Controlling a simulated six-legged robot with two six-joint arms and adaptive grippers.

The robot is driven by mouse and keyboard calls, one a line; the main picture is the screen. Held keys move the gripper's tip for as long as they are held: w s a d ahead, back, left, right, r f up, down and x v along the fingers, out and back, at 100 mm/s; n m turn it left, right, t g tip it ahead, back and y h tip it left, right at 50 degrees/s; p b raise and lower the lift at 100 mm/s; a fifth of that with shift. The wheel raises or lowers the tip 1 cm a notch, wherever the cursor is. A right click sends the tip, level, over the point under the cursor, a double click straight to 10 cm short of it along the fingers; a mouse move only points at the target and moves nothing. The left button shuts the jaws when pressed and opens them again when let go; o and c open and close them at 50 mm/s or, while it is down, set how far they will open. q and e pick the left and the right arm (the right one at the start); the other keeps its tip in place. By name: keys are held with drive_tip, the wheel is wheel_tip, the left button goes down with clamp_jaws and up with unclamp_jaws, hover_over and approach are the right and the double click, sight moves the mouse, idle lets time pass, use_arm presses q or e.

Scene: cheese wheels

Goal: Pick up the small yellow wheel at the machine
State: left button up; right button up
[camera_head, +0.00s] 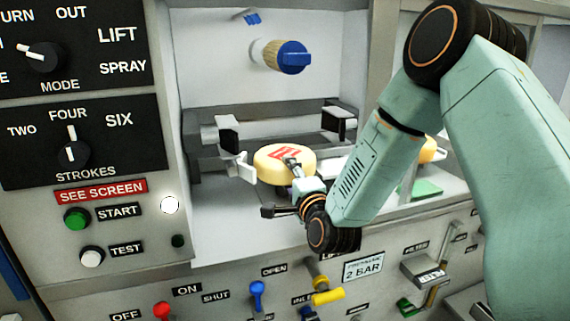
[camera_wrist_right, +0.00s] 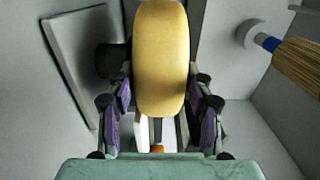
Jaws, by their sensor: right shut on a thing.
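The small yellow wheel (camera_head: 272,160) with a red mark on top sits in the machine's recess, between black and white clamp parts. My right gripper (camera_head: 293,168) is at its near right side in the head view. In the right wrist view the wheel (camera_wrist_right: 161,60) stands between the two fingers of my right gripper (camera_wrist_right: 161,105), which is shut on it. The head view does not show clearly whether the wheel touches the surface under it. My left gripper is not in view.
A brush with a blue cap (camera_head: 294,57) sticks out above the wheel; it also shows in the right wrist view (camera_wrist_right: 290,55). Black clamp blocks (camera_head: 228,133) flank the wheel. A control panel (camera_head: 100,180) stands at left. Another yellow wheel (camera_head: 428,150) is partly hidden behind my right arm.

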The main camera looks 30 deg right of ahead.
clamp_jaws()
drive_tip(key=shift+w+d+r, duration=0.15)
drive_tip(key=shift+w+r, duration=0.05)
wheel_tip(320, 180, up, 9)
drive_tip(key=shift+s+r+p, duration=0.1)
drive_tip(key=shift+p, duration=0.75)
drive_tip(key=shift+r, duration=0.3)
drive_tip(key=shift+s, duration=0.1)
